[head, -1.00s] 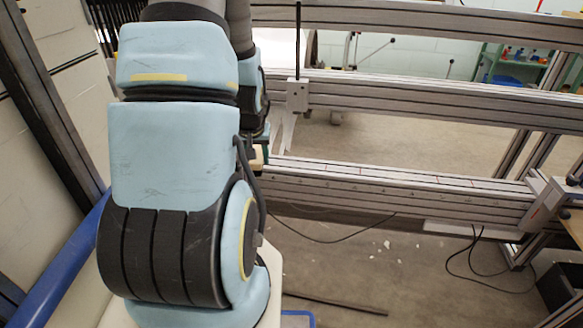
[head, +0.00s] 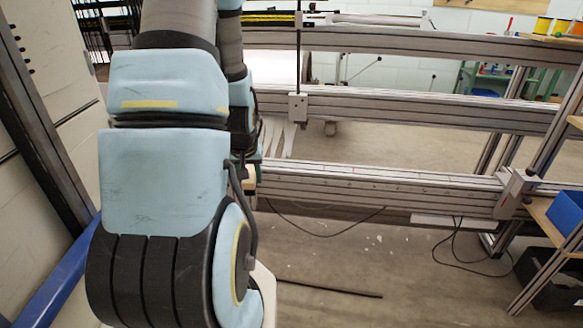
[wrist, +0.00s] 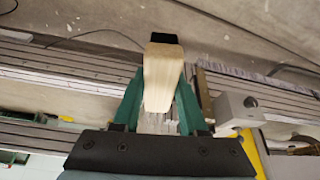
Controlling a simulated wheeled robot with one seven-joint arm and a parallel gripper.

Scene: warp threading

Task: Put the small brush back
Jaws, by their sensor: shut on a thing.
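The small brush (wrist: 162,75) shows in the wrist view as a pale wooden block with a dark end pointing to the top of the picture. My gripper (wrist: 160,92) has green fingers, one on each side of the wood, and is shut on it. The brush is held in front of the metal rails, apart from them as far as I can see. In the head view my blue and black arm hides most of the gripper and the brush. The brush's resting place cannot be made out.
Long grey metal beams (head: 400,108) cross the head view, with a lower beam (head: 400,186) beneath. A blue bin (head: 567,212) stands on a wooden shelf at the right. Coloured spools (head: 543,25) sit at the upper right. A dark cable lies on the floor.

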